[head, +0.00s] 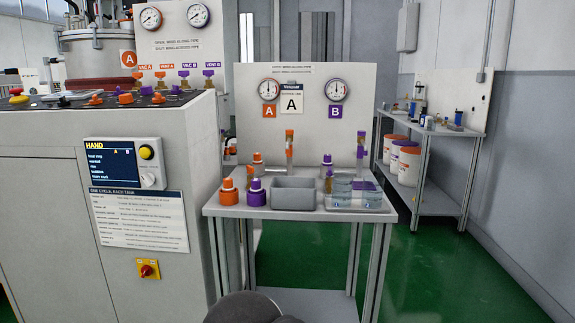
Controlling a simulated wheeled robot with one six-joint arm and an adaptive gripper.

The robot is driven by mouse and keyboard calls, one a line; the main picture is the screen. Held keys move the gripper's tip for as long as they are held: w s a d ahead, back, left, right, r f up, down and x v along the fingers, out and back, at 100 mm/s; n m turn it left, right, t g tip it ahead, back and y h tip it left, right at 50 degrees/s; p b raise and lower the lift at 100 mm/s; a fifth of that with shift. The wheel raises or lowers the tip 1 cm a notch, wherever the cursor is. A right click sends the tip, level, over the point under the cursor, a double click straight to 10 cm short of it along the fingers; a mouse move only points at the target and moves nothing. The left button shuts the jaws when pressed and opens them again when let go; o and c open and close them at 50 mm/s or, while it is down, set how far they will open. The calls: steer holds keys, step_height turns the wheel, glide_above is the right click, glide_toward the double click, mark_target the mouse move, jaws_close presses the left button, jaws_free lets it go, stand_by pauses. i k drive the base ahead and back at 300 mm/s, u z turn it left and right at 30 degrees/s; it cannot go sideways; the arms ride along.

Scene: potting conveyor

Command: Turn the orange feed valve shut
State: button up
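An orange valve (289,145) stands upright on the front of the white gauge panel (310,128) at the back of the small table. Its orange lever looks vertical, in line with its pipe, and the fitting is small in the picture. An orange A label (270,112) and a gauge are up and to its left. A similar purple valve (360,152) stands to its right below the purple B label (336,112).
The grey table (300,212) holds a grey bin (293,196), orange and purple capped bottles, and a tray (352,203) of clear containers. The large machine cabinet (50,180) stands left. A shelf with buckets (405,160) stands right. Green floor (430,270) is clear at right.

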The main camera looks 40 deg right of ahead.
mark_target(250, 170)
steer(key=z, duration=1.1)
steer(key=i, duration=0.2)
